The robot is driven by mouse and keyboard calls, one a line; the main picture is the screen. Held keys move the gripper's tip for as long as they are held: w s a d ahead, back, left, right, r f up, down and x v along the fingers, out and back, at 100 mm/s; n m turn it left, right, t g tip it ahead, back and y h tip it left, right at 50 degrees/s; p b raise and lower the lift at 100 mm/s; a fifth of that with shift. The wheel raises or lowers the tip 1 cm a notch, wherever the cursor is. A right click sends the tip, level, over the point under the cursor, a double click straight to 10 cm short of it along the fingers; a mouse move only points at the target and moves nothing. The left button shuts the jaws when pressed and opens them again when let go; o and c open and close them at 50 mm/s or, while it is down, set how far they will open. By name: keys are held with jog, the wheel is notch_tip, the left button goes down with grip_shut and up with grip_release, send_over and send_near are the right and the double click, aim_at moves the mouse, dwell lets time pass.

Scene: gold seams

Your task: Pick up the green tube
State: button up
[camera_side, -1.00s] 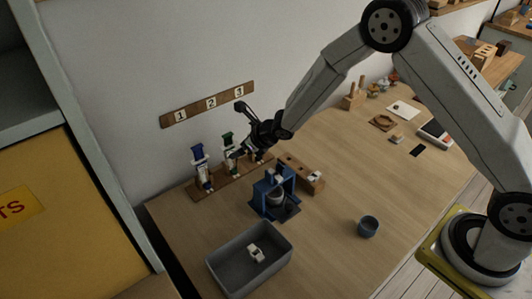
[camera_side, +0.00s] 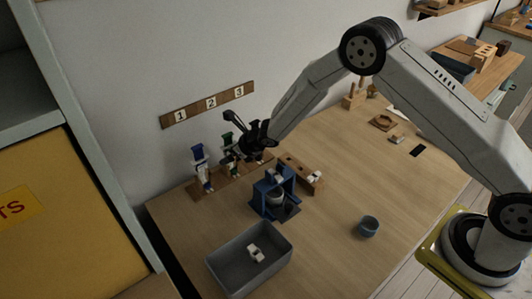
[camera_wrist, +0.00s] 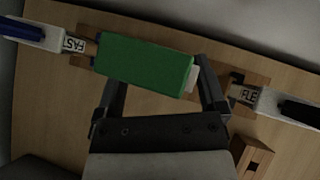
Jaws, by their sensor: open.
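The green tube (camera_wrist: 143,67) fills the upper middle of the wrist view, lying across the space between my fingers. In the side view its green top (camera_side: 228,138) shows beside my gripper, in the middle place of the wooden rack (camera_side: 222,180) under number 2. My gripper (camera_wrist: 160,90) is open, with one finger either side of the tube. The right finger is close to the tube's white end; I cannot tell if it touches. In the side view, my gripper (camera_side: 240,152) partly hides the tube.
A blue-topped tube (camera_side: 198,160) stands left, under number 1. A dark-topped tube labelled FLE (camera_wrist: 270,102) is at right in the wrist view. A blue press-like stand (camera_side: 273,195), grey bin (camera_side: 225,275) and grey cup (camera_side: 368,227) stand in front.

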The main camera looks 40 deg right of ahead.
grip_shut()
jog(key=shift+r, duration=0.2)
dwell(0.3)
jog(key=shift+r, duration=0.6)
jog(key=s+a+f+v, duration=0.1)
jog(key=s+a+v, duration=0.1)
jog(key=v, duration=1.5)
jog(key=shift+s+r, duration=0.25)
